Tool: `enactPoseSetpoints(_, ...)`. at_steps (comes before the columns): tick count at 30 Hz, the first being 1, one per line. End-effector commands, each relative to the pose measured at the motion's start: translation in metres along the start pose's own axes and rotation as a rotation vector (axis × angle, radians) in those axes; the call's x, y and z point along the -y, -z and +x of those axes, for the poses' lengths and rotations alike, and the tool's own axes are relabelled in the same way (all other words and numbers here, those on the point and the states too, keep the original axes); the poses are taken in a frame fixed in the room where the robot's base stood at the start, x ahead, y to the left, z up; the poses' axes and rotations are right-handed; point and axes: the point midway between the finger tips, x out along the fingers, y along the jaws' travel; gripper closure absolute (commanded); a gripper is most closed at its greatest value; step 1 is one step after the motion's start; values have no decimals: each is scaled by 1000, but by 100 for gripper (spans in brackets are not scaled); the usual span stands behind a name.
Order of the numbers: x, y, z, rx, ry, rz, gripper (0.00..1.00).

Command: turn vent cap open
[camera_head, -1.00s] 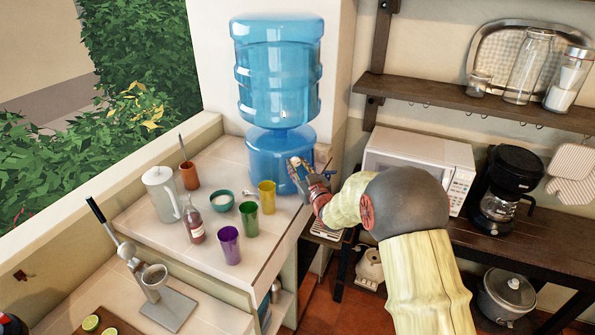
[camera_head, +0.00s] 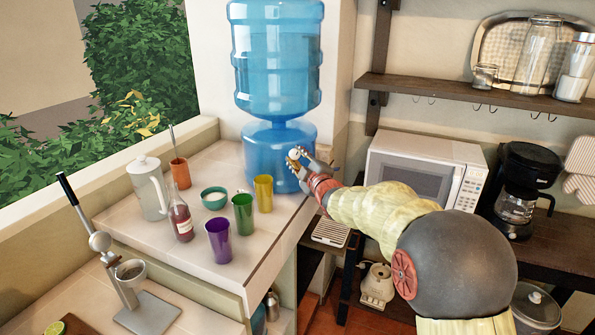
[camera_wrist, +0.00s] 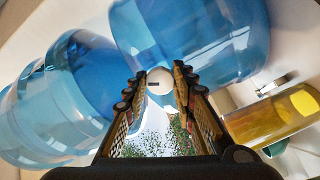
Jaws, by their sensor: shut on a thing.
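The vent cap (camera_wrist: 160,81) is a small round white knob with a short dark mark. It sits on the lower blue tank (camera_wrist: 245,40) of the water dispenser, and in the head view that tank (camera_head: 262,152) stands at the counter's back corner. My gripper (camera_wrist: 158,84) is shut on the vent cap, one finger on each side. In the head view my gripper (camera_head: 298,160) is at the tank's right front side, and the fingers partly cover the cap. How far the cap is turned is hard to tell.
A large blue bottle (camera_head: 275,60) stands on the tank. A yellow cup (camera_head: 263,193), green cup (camera_head: 243,214) and purple cup (camera_head: 219,240) stand close by on the counter. A microwave (camera_head: 420,170) is right of my arm. A shelf (camera_head: 470,100) runs above it.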

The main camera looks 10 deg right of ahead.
Motion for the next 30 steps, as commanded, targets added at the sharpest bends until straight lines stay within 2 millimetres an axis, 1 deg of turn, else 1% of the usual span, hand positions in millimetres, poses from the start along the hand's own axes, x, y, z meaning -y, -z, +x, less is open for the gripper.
enactPoseSetpoints(1,6,-3,0,-1,-2,-43,99)
enactPoseSetpoints(3,6,-3,0,-1,0,-110,99)
enactPoseSetpoints(18,2,-1,0,0,2,-561,99)
enactPoseSetpoints(24,1,0,0,0,3,-691,99)
enactPoseSetpoints(30,1,0,0,0,4,-772,99)
